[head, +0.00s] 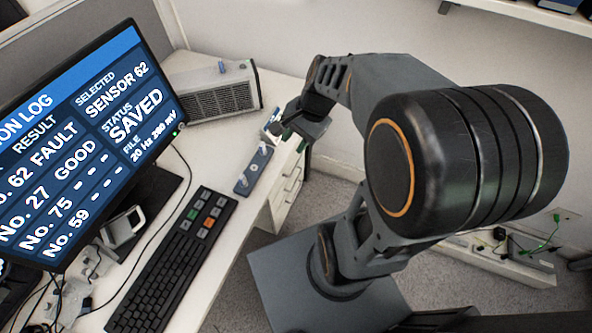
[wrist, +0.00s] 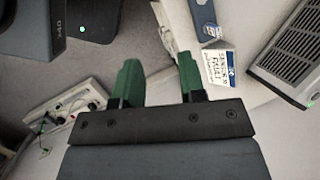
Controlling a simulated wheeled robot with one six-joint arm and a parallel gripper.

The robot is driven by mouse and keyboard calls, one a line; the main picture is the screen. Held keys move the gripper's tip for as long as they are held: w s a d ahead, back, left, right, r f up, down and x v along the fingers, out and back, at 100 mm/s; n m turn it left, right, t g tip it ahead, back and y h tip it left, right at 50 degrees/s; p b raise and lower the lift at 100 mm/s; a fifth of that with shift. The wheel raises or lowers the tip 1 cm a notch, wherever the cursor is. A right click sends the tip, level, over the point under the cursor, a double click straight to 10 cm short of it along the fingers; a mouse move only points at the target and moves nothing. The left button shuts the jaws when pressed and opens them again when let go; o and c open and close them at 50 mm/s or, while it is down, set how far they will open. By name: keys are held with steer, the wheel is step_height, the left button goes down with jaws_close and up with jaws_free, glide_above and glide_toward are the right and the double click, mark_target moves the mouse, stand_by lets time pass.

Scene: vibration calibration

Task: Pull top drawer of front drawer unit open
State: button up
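The white front drawer unit (head: 280,207) stands under the right edge of the desk in the head view. Its top drawer (head: 293,178) appears closed, and a small handle shows on the drawer fronts. My gripper (head: 290,128) is above the desk's right edge, higher than the drawer unit and apart from it. In the wrist view my gripper's two green fingers (wrist: 161,85) stand apart with nothing held between them. A white edge shows beyond the fingers there, but I cannot tell whether it is the drawer.
The desk holds a monitor (head: 88,130), a keyboard (head: 172,262), a grey vented box (head: 222,92) and a blue-grey strip (head: 253,170). A tag marked as a sensor fault (wrist: 218,68) lies near the desk edge. A white power strip (wrist: 62,108) is near the wall. Carpet beside the drawers is open.

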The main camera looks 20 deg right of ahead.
steer(key=w+d+f+m+y+b, duration=0.2)
steer(key=f+m+b, duration=0.1)
steer(key=f+m, duration=0.25)
steer(key=w+d+f+m+t+y+b, duration=0.1)
steer(key=w+d+f+m+y+b, duration=0.2)
steer(key=f, duration=0.4)
steer(key=w+d+f+m+y+b, duration=0.1)
steer(key=f+m+b, duration=0.2)
steer(key=f+m, duration=0.35)
steer(key=m+t+b, duration=0.9)
steer(key=m+t, duration=0.1)
steer(key=m, duration=0.9)
glide_toward(297, 164)
steer(key=b+x, duration=0.1)
steer(key=x, duration=0.2)
steer(key=b+x, duration=0.1)
steer(key=x, duration=0.3)
steer(key=b+x, duration=0.1)
steer(key=x, duration=0.2)
steer(key=shift+w+f, duration=0.15)
steer(key=shift+f, duration=0.15)
jaws_close()
